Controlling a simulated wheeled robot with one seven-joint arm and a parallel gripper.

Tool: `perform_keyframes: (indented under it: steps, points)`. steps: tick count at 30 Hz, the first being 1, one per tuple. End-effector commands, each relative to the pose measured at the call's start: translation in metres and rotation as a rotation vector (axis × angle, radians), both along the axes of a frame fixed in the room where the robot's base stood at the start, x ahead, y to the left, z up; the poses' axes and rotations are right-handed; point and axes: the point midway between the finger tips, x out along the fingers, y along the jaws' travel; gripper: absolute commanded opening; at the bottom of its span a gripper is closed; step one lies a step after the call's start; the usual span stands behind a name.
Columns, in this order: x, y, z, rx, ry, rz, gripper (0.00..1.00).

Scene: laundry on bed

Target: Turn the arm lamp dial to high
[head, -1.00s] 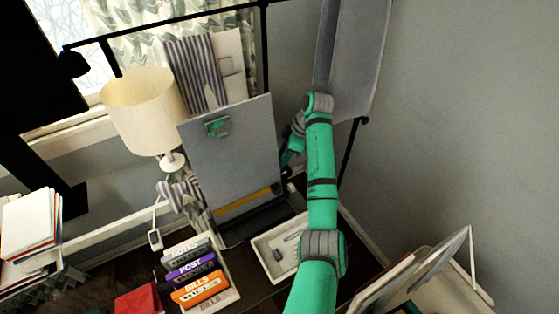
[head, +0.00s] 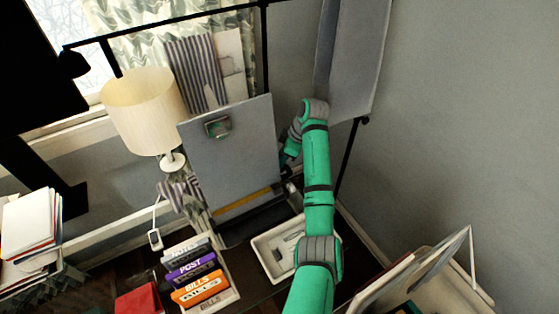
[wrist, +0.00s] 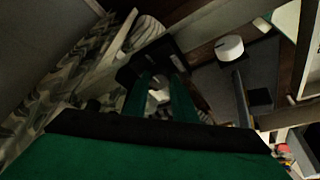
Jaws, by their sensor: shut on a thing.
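The black arm lamp (head: 185,22) stretches across the top of the head view, with its lamp head (head: 72,65) at the left. Its upright runs down behind a tall grey panel (head: 235,140), which hides its base. In the wrist view, the two green fingers of my gripper (wrist: 163,80) reach toward a dark block (wrist: 185,65). They are shut on a small pale, rounded piece (wrist: 159,95), which appears to be the dial. The picture is dark, and I see no marks showing its setting. In the head view my gripper is hidden behind the panel.
A cream-shaded table lamp (head: 145,110) stands left of the panel. An open tray (head: 262,255) and a rack of labelled binders (head: 195,280) are in front. A white round object (wrist: 229,47) shows in the wrist view.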

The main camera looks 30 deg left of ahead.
Motion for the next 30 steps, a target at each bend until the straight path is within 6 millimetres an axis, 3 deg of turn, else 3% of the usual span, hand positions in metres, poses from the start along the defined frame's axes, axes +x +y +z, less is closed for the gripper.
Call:
perform_keyframes:
  steps: [9,21,22,24,30]
  points:
    - [-0.0021,-0.0011,0.0002,0.0,-0.001,-0.27,0.02]
    - [-0.002,-0.0016,0.0004,0.0,0.001,-0.316,0.02]
    - [-0.002,-0.0016,0.0004,0.0,0.001,-0.316,0.27]
    - [-0.002,-0.0015,0.0004,0.0,0.0,-0.315,0.43]
    - [-0.0022,-0.001,0.0003,0.001,0.0,-0.314,0.43]
